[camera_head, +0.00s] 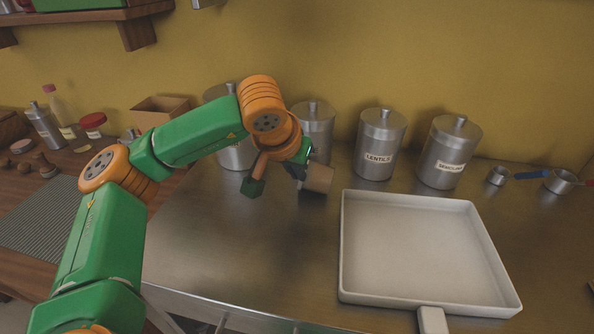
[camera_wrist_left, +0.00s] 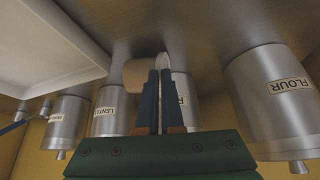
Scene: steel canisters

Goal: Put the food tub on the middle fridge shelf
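No fridge or shelf of one is in view, and nothing is plainly a food tub. My left gripper (camera_head: 298,172) reaches over the steel worktop, in front of the canisters. Its two fingers (camera_wrist_left: 158,100) are close together in the left wrist view. A small tan cylinder (camera_head: 319,179) is at the fingertips, tilted. In the left wrist view the tan cylinder (camera_wrist_left: 137,74) lies just left of the fingers, with a thin pale disc or rim (camera_wrist_left: 163,60) between the fingertips. The fingers hide part of it. My right gripper is not in view.
Several lidded steel canisters stand along the back wall, including a lentils one (camera_head: 379,145) and a semolina one (camera_head: 449,152). A shallow white tray (camera_head: 420,250) lies right. Measuring cups (camera_head: 559,181) are far right. Bottles and a box (camera_head: 160,109) stand left. Worktop front left is clear.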

